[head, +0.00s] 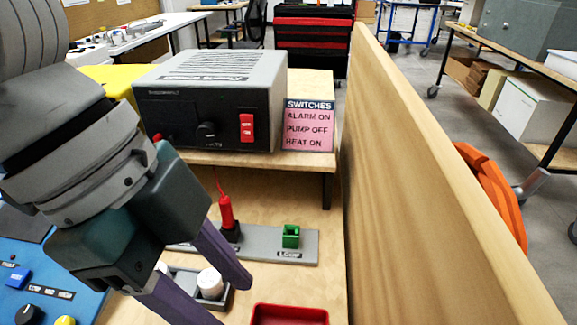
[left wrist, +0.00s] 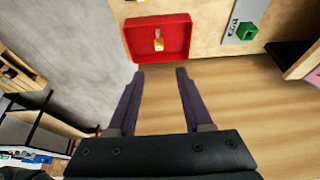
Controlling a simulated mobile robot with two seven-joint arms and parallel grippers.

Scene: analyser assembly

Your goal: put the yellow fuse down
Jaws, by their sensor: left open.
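In the left wrist view, the yellow fuse (left wrist: 158,43), small with a pale end, lies inside a red tray (left wrist: 177,38). Only the tray's far part (head: 290,307) shows at the bottom of the head view, and the fuse cannot be seen there. My left gripper (left wrist: 160,74) is open, with nothing between its two purple fingers. Its fingertips are apart from the fuse, near the tray's edge in the wrist picture. It also shows in the head view (head: 222,298), left of the tray. My right gripper is not in view.
A grey strip (head: 268,247) carries a green socket (head: 291,237) and a red plug (head: 226,213). A white cylinder (head: 210,282) stands in a dark holder near my left fingers. A dark switch box (head: 210,115) stands behind. A tall wooden panel (head: 410,180) bounds the right side.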

